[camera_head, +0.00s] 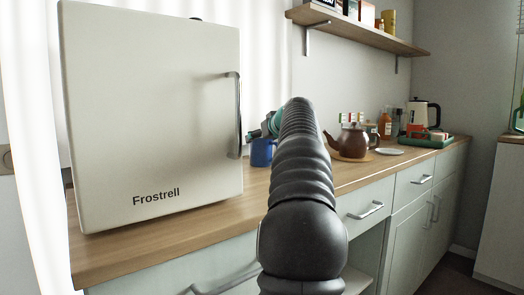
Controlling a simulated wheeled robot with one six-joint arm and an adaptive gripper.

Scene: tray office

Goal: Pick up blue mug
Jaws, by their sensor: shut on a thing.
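The blue mug (261,153) stands upright at the height of the wooden counter, just right of the white fridge. My gripper (262,134) is at the mug's top edge, partly hidden behind my dark arm, which reaches forward over the counter. The gripper is shut on the mug. The fingertips are small and mostly hidden. I cannot tell whether the mug's base touches the counter.
The white Frostrell fridge (150,115) stands close on the left, its handle (236,115) near the mug. A brown teapot (352,142), a white plate (389,151) and a green tray (425,142) lie farther right. A shelf (360,30) hangs above the wooden counter (180,232).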

